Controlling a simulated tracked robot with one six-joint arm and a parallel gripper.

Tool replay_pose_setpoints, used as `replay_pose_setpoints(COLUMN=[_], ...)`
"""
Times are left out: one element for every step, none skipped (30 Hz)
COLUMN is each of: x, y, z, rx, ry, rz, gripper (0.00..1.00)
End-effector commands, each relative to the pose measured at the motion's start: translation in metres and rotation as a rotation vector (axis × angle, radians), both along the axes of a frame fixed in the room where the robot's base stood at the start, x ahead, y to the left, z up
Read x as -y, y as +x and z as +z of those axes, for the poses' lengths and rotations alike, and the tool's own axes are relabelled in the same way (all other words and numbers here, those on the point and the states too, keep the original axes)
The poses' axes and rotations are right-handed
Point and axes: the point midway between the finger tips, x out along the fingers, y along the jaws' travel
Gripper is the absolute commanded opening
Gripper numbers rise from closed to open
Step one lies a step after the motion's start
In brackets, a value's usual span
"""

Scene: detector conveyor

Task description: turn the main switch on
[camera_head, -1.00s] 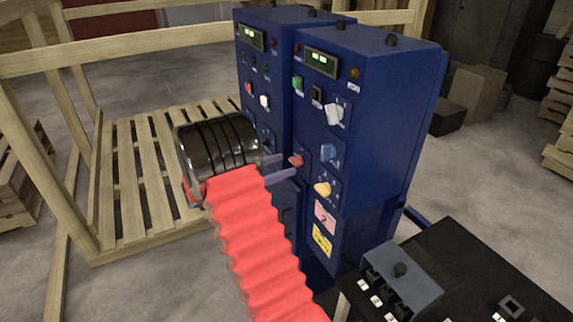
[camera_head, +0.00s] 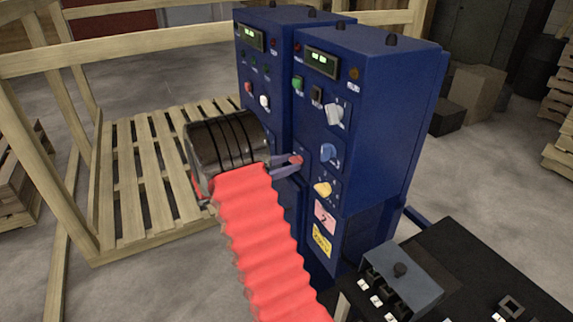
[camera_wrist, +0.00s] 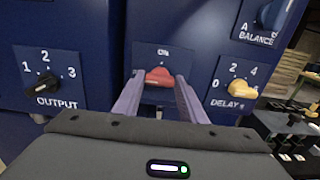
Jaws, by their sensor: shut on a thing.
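The red main switch (camera_head: 296,159) is a small knob on the front of the right-hand blue cabinet. In the wrist view the red switch (camera_wrist: 159,76) sits on a square plate, with the word ON above it. The knob looks wider than tall there; its exact setting is hard to tell. My gripper (camera_head: 284,165) reaches the panel from the left with its purple fingers. In the wrist view my gripper (camera_wrist: 158,88) has one finger on each side of the knob and is shut on it. The fingertips hide the knob's side edges.
A black OUTPUT knob (camera_wrist: 42,86) is left of the switch and a yellow DELAY knob (camera_wrist: 242,88) is close on its right. A blue knob (camera_head: 328,152) is nearby. A dark bench (camera_head: 455,270) stands at the lower right. A wooden frame is behind my arm.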

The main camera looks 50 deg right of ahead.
Motion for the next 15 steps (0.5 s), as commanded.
replay_pose_setpoints(x=[-0.0001, -0.0001, -0.0001, -0.0001, -0.0001, -0.0001, -0.0001, -0.0002, -0.0002, -0.0002, -0.0002, -0.0002, -0.0003, -0.0003, -0.0003], y=[0.0003, 0.0003, 0.0003, 0.0003, 0.0003, 0.0003, 0.0003, 0.0004, 0.0005, 0.0005, 0.0005, 0.0005, 0.0004, 0.0004, 0.0004], z=[0.0000, 0.0000, 0.0000, 0.0000, 0.0000, 0.0000, 0.0000, 0.0000, 0.0000, 0.0000, 0.0000, 0.0000, 0.0000, 0.0000, 0.0000], rx=[0.000, 0.000, 0.000, 0.000, 0.000, 0.000, 0.001, 0.002, 0.005, 0.007, 0.010, 0.016, 0.022, 0.028, 0.038], ry=[0.000, 0.000, 0.000, 0.000, 0.000, 0.000, 0.000, -0.001, -0.002, -0.002, -0.003, -0.005, -0.007, -0.009, -0.012], rz=[0.001, 0.001, 0.001, 0.001, 0.001, 0.001, 0.001, 0.001, 0.001, 0.001, 0.001, 0.001, 0.001, 0.001, 0.002], gripper=[0.23, 0.20, 0.18, 0.15, 0.15, 0.15, 0.15, 0.15, 0.15, 0.15, 0.15, 0.15, 0.15, 0.15, 0.15])
